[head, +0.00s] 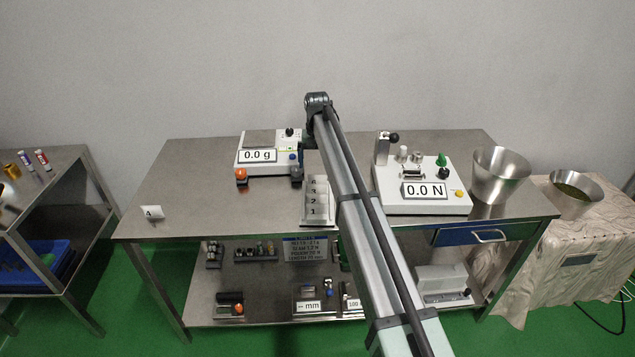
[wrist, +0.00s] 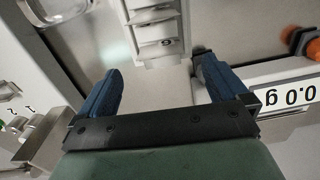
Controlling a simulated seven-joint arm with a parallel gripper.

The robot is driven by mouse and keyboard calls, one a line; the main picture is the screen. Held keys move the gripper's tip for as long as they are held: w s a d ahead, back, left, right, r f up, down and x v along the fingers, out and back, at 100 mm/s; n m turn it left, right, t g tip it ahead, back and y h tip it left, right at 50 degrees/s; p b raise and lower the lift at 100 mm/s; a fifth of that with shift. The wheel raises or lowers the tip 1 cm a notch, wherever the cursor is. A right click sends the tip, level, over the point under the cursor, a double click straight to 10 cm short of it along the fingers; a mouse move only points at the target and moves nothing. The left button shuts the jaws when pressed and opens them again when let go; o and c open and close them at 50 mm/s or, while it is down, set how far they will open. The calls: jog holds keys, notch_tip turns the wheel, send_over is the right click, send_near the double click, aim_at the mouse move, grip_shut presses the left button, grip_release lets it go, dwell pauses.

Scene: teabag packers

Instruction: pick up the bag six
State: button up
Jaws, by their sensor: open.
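A scale reading 0.0 g (head: 258,156) stands left of the rack. A force tester reading 0.0 N (head: 424,190) stands right of it. A metal funnel (head: 500,170) is at the table's right end. The left tabletop is mostly clear around a small card marked 4 (head: 152,212).

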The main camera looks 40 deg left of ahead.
aim_at(317, 175)
jog(key=shift+w+f, duration=0.1)
jog(key=shift+f, duration=3.4)
jog(key=shift+c, duration=0.5)
jog(key=c, duration=1)
jog(key=shift+o, duration=0.2)
jog(key=shift+r, duration=0.1)
notch_tip(317, 175, up, 8)
jog(key=shift+f, duration=0.1)
jog(key=shift+w+d+r, duration=0.7)
jog(key=shift+w+r, duration=0.15)
jog(key=shift+r, duration=0.2)
jog(key=d+r, duration=0.2)
jog(key=d, duration=1.3)
jog(key=shift+s+n, duration=0.25)
jog(key=shift+n, duration=0.05)
